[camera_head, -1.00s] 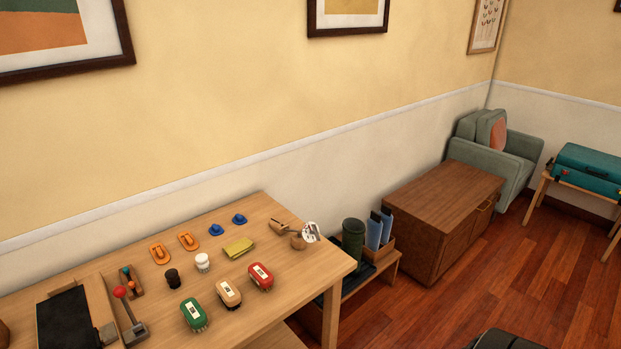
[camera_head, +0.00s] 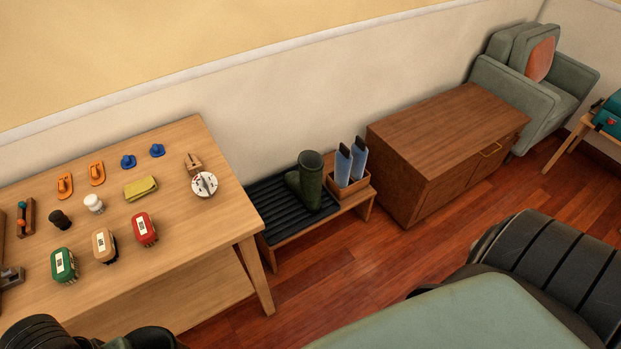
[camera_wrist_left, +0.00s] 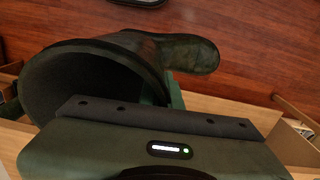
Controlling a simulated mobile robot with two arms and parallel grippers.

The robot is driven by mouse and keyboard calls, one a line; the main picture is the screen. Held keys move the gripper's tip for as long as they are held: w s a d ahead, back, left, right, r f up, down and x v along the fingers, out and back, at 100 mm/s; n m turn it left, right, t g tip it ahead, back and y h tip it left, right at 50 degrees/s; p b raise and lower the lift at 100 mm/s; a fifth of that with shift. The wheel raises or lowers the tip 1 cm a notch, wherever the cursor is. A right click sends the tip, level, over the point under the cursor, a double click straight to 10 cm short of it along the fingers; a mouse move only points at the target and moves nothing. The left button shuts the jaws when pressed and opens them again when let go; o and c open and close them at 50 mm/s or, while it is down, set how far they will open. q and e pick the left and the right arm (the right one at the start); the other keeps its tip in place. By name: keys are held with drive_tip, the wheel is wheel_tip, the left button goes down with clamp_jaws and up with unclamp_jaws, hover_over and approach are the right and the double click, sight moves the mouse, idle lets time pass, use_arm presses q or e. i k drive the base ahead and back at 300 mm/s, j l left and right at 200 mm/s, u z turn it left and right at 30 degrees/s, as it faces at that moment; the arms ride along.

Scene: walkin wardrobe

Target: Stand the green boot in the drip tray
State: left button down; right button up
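A dark green boot (camera_wrist_left: 95,80) fills much of the left wrist view, its open top facing left and its foot reaching right above the floor. It lies right against my left gripper (camera_wrist_left: 172,95), which appears shut on its shaft; the fingers are mostly hidden. In the head view another green boot (camera_head: 311,180) stands upright on the right part of the black ribbed drip tray (camera_head: 268,206), on a low wooden bench. The tray's left part is bare. A dark curved shape at the bottom left of the head view is cut off. My right gripper is not seen.
A wooden box (camera_head: 350,190) with blue inserts (camera_head: 359,158) stands right of the tray. The wooden table (camera_head: 205,232) with brushes and small tools is close on the bench's left. A brown cabinet (camera_head: 440,150) is on the right. Floor in front of the bench is clear.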

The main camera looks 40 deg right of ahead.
sight(273, 208)
drive_tip(key=l, duration=2.3)
